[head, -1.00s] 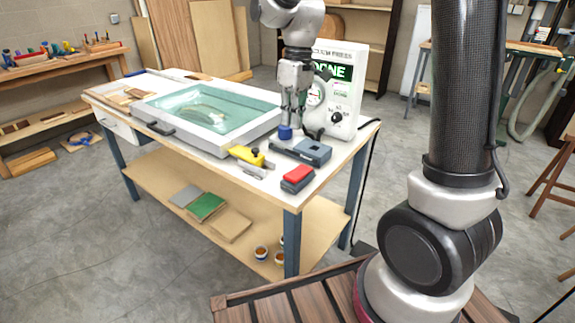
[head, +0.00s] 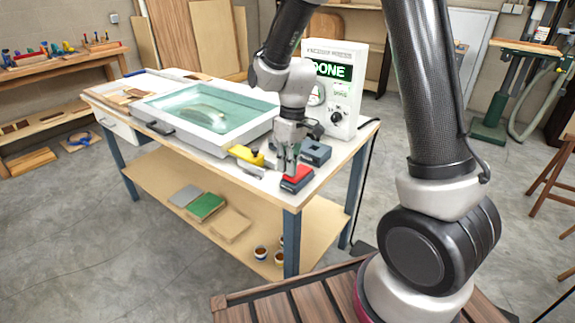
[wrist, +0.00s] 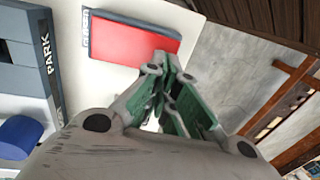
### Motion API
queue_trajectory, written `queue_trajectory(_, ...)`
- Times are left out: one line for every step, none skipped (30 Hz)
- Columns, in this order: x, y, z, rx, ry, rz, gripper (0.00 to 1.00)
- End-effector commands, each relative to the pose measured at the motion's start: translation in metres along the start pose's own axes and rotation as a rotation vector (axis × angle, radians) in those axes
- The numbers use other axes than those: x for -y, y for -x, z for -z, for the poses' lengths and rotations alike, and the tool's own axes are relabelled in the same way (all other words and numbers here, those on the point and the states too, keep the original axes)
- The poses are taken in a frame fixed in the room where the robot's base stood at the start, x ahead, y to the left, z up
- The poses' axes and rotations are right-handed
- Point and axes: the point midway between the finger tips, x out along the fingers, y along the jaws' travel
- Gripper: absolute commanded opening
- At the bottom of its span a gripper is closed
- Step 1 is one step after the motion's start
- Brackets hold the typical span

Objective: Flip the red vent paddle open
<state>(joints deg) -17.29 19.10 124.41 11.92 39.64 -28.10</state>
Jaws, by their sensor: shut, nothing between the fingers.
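The red vent paddle (head: 297,172) sits on a small dark base near the front right corner of the workbench. It also shows in the wrist view as a wide red plate (wrist: 130,45) on a dark blue-grey base with white lettering, partly hidden by my fingers. My gripper (head: 288,172) is shut and empty, pointing down at the paddle. In the wrist view the closed green-padded fingertips (wrist: 165,58) overlap the paddle's near right corner. I cannot tell whether they touch it. The paddle appears to lie flat on its base.
A blue-grey block marked PARK (wrist: 25,55) stands beside the paddle, with a blue cylindrical knob (wrist: 20,135) near it. A yellow tool (head: 246,154) lies to the left. The glass-topped press (head: 205,115) and a white panel reading DONE (head: 340,90) stand behind.

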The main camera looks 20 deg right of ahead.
Motion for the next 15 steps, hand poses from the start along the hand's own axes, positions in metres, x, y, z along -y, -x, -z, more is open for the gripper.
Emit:
queue_trajectory(0.000,0.000,0.000,0.000,0.000,0.000,0.00)
queue_trajectory(0.000,0.000,0.000,0.000,0.000,0.000,0.00)
queue_trajectory(0.000,0.000,0.000,0.000,0.000,0.000,0.00)
queue_trajectory(0.000,0.000,0.000,0.000,0.000,0.000,0.00)
queue_trajectory(0.000,0.000,0.000,0.000,0.000,0.000,0.00)
queue_trajectory(0.000,0.000,0.000,0.001,0.000,0.000,0.00)
queue_trajectory(0.001,-0.002,0.000,0.001,0.000,0.000,0.00)
queue_trajectory(0.001,-0.004,0.000,0.002,0.000,0.001,0.00)
queue_trajectory(0.002,-0.008,-0.001,0.003,0.001,0.001,0.00)
queue_trajectory(0.003,-0.011,-0.001,0.005,0.001,0.001,0.00)
queue_trajectory(0.003,-0.011,-0.001,0.002,0.001,0.000,0.00)
queue_trajectory(0.003,-0.010,0.000,0.001,0.000,0.000,0.00)
queue_trajectory(0.003,-0.010,0.000,0.001,0.000,0.000,0.00)
queue_trajectory(0.003,-0.010,0.000,0.001,0.000,0.000,0.00)
queue_trajectory(0.003,-0.010,0.000,0.001,0.000,0.000,0.00)
